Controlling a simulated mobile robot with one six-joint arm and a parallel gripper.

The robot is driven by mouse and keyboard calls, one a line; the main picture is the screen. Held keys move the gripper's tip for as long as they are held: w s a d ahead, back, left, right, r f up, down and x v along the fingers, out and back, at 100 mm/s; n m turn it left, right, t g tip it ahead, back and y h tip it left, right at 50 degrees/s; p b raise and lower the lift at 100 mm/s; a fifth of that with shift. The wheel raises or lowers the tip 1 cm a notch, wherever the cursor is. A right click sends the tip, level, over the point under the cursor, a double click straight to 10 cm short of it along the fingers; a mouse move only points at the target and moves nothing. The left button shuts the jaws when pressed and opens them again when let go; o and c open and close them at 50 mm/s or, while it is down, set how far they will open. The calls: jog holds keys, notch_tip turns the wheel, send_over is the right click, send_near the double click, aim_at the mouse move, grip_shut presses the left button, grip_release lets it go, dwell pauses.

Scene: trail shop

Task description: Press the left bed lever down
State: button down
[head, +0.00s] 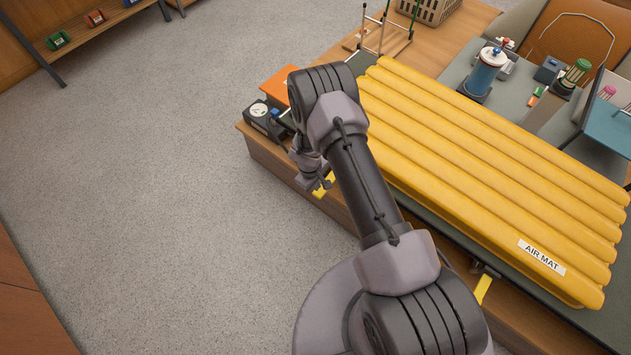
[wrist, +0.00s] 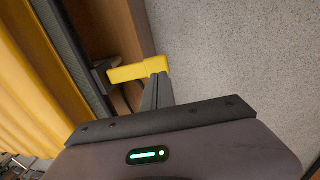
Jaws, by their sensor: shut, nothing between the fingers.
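The left bed lever (head: 323,187) is a yellow bar on the near long side of the bed, partly hidden by my gripper in the head view. In the wrist view the lever (wrist: 138,72) sticks out from a dark bracket on the bed's side. My gripper (wrist: 158,78) is shut and empty, its fingertips overlapping the lever's outer end. I cannot tell whether they touch it. In the head view my gripper (head: 322,182) is at this lever. A second yellow lever (head: 483,288) is further right along the same side.
A yellow air mat (head: 470,165) covers the bed top. A black and white device (head: 262,117) and an orange box (head: 276,87) stand at the bed's left end. A blue canister (head: 484,72) stands behind the mat. The grey floor (head: 170,190) left of the bed is clear.

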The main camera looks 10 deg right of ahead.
aim_at(318, 193)
jog(key=f, duration=0.1)
jog(key=f+b, duration=0.1)
jog(key=f, duration=0.1)
jog(key=f+b, duration=0.1)
jog(key=f, duration=0.1)
jog(key=shift+w+d+f, duration=0.2)
jog(key=shift+w+d, duration=0.05)
jog(key=shift+d, duration=0.15)
